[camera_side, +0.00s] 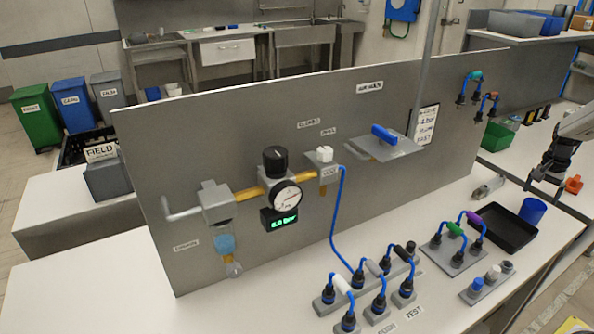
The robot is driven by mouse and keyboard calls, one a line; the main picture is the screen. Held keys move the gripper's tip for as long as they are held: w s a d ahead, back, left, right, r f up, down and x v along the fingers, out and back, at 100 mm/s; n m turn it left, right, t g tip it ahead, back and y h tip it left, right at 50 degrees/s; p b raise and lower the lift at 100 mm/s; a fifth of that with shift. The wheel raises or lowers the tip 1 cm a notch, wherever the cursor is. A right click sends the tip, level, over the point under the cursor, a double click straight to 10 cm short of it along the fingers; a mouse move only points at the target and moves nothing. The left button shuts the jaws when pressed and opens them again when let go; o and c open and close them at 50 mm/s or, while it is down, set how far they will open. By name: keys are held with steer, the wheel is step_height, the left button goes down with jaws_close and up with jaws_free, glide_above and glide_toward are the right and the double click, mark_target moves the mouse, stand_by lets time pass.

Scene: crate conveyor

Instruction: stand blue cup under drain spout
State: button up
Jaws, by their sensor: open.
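The blue cup (532,211) stands upright at the right end of the bench, at the back right corner of the black tray (491,238). I cannot tell whether it is inside the tray or just beside it. The drain spout (233,270) appears to be the small grey tip below the light blue filter bowl (225,244) on the panel's left part, and the space under it holds no cup. My gripper (545,186) is open and empty, up at the right edge, above and behind the cup and apart from it.
The gauge and regulator (286,197) stick out from the grey panel (190,130). A blue hose (335,220) runs down to the fitting block (372,292) at front centre. A second block (455,251) stands left of the tray. The bench front left is clear.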

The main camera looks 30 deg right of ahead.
mark_target(532, 212)
steer(key=shift+f, duration=1.25)
steer(key=shift+f, duration=0.1)
steer(key=shift+d+f, duration=0.1)
steer(key=shift+f, duration=2.35)
steer(key=c, duration=1)
